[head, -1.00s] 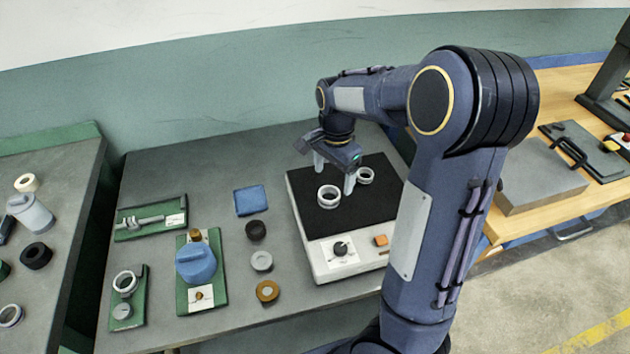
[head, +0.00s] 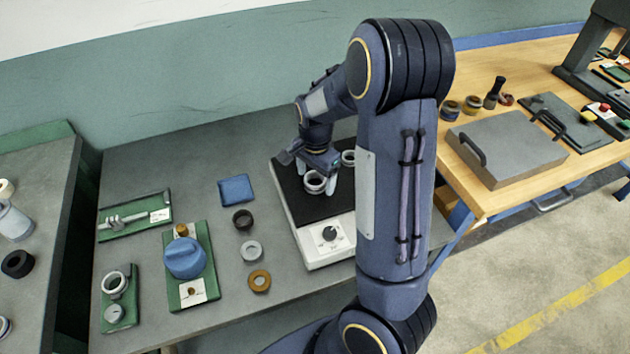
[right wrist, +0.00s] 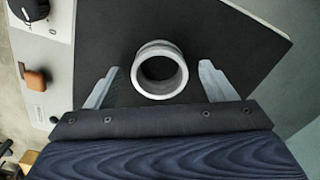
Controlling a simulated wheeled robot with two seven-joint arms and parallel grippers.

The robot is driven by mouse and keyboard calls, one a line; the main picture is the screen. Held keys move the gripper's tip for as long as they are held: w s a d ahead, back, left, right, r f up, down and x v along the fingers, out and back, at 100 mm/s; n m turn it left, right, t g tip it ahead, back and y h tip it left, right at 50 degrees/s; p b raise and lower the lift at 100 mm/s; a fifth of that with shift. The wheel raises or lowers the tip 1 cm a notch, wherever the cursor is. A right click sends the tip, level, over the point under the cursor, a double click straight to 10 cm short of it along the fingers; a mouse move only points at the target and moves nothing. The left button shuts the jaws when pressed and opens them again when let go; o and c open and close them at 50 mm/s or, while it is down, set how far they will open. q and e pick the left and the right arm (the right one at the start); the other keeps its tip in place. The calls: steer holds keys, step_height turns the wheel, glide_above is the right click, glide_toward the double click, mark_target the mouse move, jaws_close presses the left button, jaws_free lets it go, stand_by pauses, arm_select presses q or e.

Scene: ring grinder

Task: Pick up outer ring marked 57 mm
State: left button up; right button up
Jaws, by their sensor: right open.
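A light metal ring (head: 315,184) lies on the black top of a white machine (head: 335,245). No 57 mm marking can be read on either ring. My right gripper (head: 318,188) is open at the nearer ring, one finger on each side. In the right wrist view this ring (right wrist: 160,89) sits between the two open fingers, with a gap on both sides. My left gripper is not in view.
The machine's front has a dark knob (head: 330,233). To its left are a dark ring (head: 242,219), a grey ring (head: 251,251), an orange-brown ring (head: 259,281), a blue cloth (head: 236,190) and green boards with fixtures (head: 186,258). A wooden table stands at the right.

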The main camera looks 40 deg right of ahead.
steer(key=c, duration=1.1)
steer(key=shift+c, duration=0.4)
steer(key=shift+r, duration=0.2)
